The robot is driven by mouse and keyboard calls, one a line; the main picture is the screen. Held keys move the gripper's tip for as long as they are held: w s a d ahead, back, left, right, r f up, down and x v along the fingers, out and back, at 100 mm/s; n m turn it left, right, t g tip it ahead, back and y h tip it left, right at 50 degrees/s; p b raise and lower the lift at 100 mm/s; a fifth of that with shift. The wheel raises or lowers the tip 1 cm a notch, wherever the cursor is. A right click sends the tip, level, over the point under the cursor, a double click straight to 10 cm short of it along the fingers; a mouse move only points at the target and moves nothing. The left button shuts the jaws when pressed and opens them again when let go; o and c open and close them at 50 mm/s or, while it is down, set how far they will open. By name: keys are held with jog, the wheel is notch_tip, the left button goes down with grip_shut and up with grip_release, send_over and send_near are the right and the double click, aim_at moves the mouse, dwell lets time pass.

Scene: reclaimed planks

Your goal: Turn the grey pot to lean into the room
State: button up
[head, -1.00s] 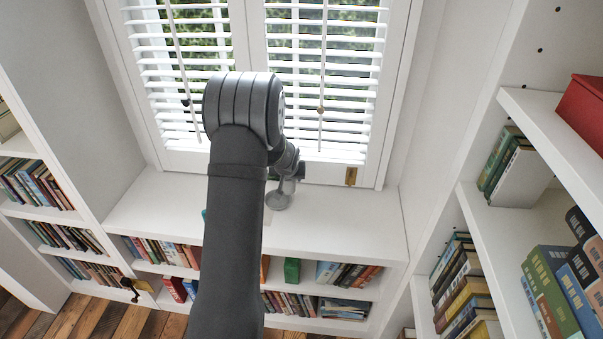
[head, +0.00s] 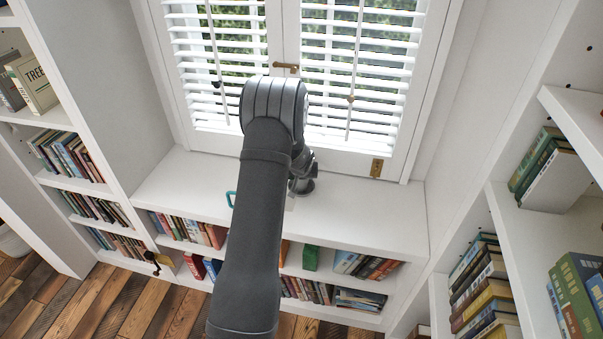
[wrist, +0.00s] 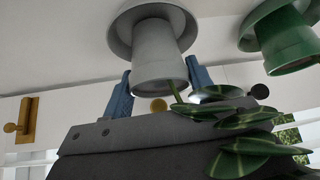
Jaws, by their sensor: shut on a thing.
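The grey pot (wrist: 165,40) stands on a grey saucer on the white window sill. The wrist view shows it upside down, base at the top. My gripper (wrist: 160,70) has one blue finger on each side of the pot, near its rim, and is shut on it. A stem leaves the pot, and its green striped leaves (wrist: 245,145) spread to the right in the wrist view, over the dark gripper body. I cannot tell how far they lean towards the room.
A green pot (wrist: 285,40) stands beside the grey one on the sill (head: 375,225). A teal handle-like thing (head: 230,199) shows left of my arm. Shuttered windows (head: 365,70) rise behind, with a brass latch (head: 376,168). Bookshelves flank the sill; its right part is clear.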

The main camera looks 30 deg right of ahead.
jog(key=o, duration=1.4)
jog(key=shift+c, duration=0.2)
jog(key=v, duration=1.7)
jog(key=x, duration=1.7)
jog(key=shift+r, duration=0.1)
